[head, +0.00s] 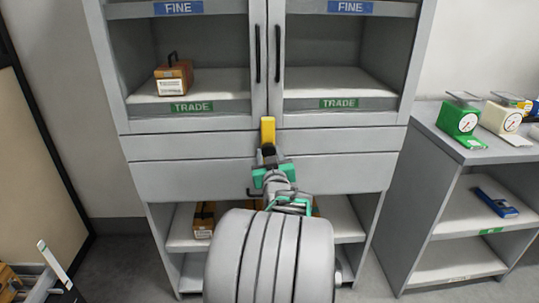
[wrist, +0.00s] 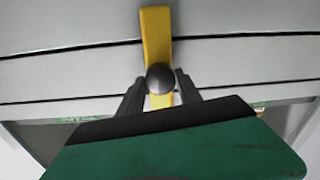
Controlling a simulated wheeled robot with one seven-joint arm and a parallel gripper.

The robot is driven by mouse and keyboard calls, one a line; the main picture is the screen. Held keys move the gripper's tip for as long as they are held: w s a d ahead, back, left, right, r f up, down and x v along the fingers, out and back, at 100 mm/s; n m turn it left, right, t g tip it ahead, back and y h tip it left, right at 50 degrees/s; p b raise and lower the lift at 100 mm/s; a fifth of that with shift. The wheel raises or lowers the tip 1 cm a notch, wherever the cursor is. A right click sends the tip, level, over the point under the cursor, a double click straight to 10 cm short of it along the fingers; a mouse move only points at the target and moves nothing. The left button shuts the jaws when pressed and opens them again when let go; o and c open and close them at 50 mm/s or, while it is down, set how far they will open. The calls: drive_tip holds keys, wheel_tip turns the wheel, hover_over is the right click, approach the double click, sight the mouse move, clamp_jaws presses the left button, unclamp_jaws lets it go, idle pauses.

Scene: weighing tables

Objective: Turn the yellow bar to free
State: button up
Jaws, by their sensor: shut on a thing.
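The yellow bar (head: 268,131) stands upright on the front of the grey cabinet, just below where its two doors meet. In the wrist view the yellow bar (wrist: 156,40) is close to vertical, with a dark round knob (wrist: 160,79) at its lower part. My gripper (head: 267,160) is at the lower end of the bar. In the wrist view its fingers (wrist: 160,88) are shut on the knob, one on each side. The bar's lowest part is partly hidden behind the knob and the gripper.
The cabinet (head: 160,178) has two doors with black handles and shelves labelled FINE and TRADE. A wooden box (head: 174,78) sits on the left TRADE shelf. A side table (head: 450,150) at right holds green and white scales. Grey floor shows at both sides.

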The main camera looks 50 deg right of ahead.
clamp_jaws()
